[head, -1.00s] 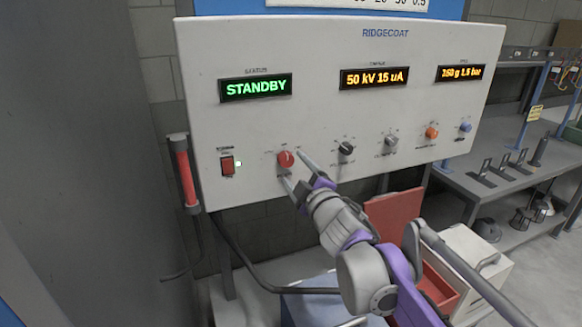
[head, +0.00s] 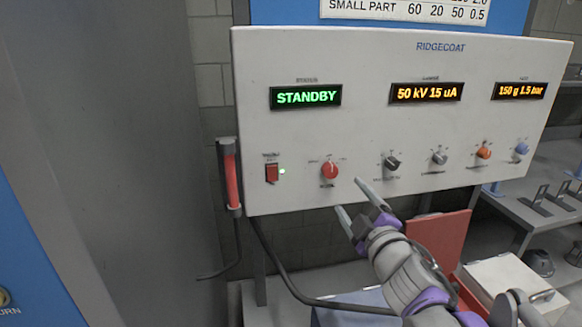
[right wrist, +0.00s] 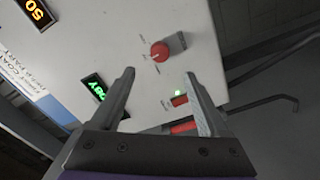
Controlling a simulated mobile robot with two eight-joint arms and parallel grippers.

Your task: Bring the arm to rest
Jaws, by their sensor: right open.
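My right gripper (head: 350,202) is open and empty in the head view, just below and to the right of the red knob (head: 329,170) on the white control panel (head: 360,125). The fingers are apart from the knob. In the right wrist view the open fingers of my right gripper (right wrist: 158,95) point towards the panel, and the red knob (right wrist: 160,51) shows beyond and between them. The green display (head: 306,97) reads STANDBY. My left gripper is not in view.
The red rocker switch (head: 271,173) has a lit green lamp beside it. A red handle (head: 231,180) hangs at the panel's left edge. Displays read 50 kV 15 uA and 150 g 1.5 bar. A red bin lid (head: 438,240) and a grey shelf (head: 530,215) stand to the right.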

